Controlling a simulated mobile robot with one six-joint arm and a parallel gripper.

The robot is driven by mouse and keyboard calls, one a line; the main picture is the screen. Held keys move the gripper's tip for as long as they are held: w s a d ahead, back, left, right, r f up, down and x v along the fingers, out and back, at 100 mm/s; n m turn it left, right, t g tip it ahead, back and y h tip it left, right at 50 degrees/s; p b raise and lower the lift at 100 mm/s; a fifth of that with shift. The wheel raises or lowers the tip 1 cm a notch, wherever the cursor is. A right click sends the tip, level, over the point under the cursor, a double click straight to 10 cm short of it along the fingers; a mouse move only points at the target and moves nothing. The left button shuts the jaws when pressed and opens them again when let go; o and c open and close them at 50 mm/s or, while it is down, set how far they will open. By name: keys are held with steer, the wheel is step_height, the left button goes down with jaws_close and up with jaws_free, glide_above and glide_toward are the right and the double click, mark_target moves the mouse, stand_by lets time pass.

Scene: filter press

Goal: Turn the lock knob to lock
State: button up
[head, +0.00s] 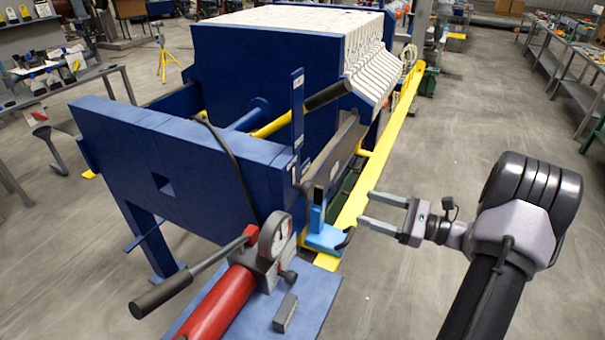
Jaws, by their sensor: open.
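A small black knob (289,276) sticks out from the side of the pump head below the round gauge (274,235). It looks like the lock knob, but its setting cannot be read from here. The gauge sits on the grey head of a red hand pump (222,305). My gripper (367,207) is open and empty, right of the pump and higher in the picture. Its two grey fingers point left toward the blue press and are apart from the knob.
The pump's lever (190,273) with black grip reaches left. A light blue bracket (325,238) and a curved black piece (346,237) lie between gripper and pump. A yellow rail (385,140) runs along the blue press (265,50).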

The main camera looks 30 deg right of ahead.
mark_target(311, 191)
steer(key=b+x, duration=0.1)
steer(key=x, duration=0.7)
steer(key=b+x, duration=0.1)
steer(key=x, duration=0.8)
steer(key=shift+s+a+b, duration=0.15)
steer(key=shift+a+b, duration=0.15)
steer(key=shift+a, duration=0.05)
steer(key=shift+c, duration=0.5)
steer(key=c, duration=1.3)
steer(key=shift+r, duration=0.1)
